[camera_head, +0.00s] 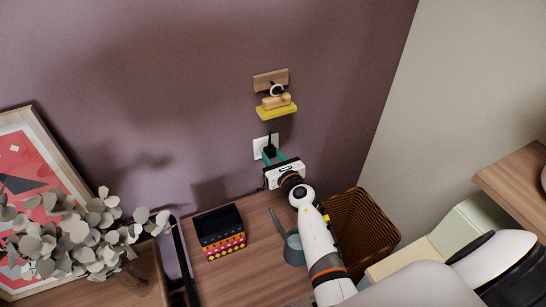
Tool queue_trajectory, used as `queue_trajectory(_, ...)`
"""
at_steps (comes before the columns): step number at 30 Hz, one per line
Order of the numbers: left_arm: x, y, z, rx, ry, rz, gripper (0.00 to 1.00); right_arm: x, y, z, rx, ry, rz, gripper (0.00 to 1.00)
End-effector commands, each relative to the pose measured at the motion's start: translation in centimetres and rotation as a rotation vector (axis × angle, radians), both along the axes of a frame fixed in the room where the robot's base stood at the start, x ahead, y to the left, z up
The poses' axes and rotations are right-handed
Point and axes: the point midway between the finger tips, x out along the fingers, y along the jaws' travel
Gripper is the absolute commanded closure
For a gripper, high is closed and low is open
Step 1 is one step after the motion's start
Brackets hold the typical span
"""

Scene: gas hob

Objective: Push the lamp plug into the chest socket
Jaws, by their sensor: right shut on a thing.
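A white wall socket (259,154) sits on the purple wall just above the wooden chest top (232,272). My right gripper (270,156) reaches up to it from below, its teal fingers shut on the dark lamp plug (270,149). The plug is in front of the socket plate, with a dark piece rising above the fingers. Whether its pins are in the socket or just short of it I cannot tell. The gripper body hides the lower part of the plug. The lamp is not clearly seen. My left gripper is out of view.
A dark box with a colourful patterned side (221,230) and a grey watering can (293,249) stand on the chest. A wicker basket (367,226) is to the right. A wooden wall fixture with a yellow ledge (277,111) hangs above. A leafy plant (75,235) is at left.

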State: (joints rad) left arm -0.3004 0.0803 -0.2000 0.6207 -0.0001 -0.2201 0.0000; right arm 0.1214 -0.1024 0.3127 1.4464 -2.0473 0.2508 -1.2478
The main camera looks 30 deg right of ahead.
Motion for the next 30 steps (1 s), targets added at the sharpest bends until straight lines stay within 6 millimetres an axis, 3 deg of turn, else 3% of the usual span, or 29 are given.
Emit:
queue_trajectory(13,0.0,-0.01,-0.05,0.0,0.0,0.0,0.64,0.93,-0.05,0.02,0.0,0.0,0.0,0.88)
queue_trajectory(14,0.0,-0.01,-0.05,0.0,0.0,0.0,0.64,0.95,-0.05,0.02,0.0,0.0,0.0,0.66)
queue_trajectory(18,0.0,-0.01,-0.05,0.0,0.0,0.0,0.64,0.91,-0.04,0.01,0.0,0.0,0.0,0.44)
queue_trajectory(30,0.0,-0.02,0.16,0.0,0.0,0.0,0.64,0.08,0.01,0.12,0.0,0.0,0.0,0.43)
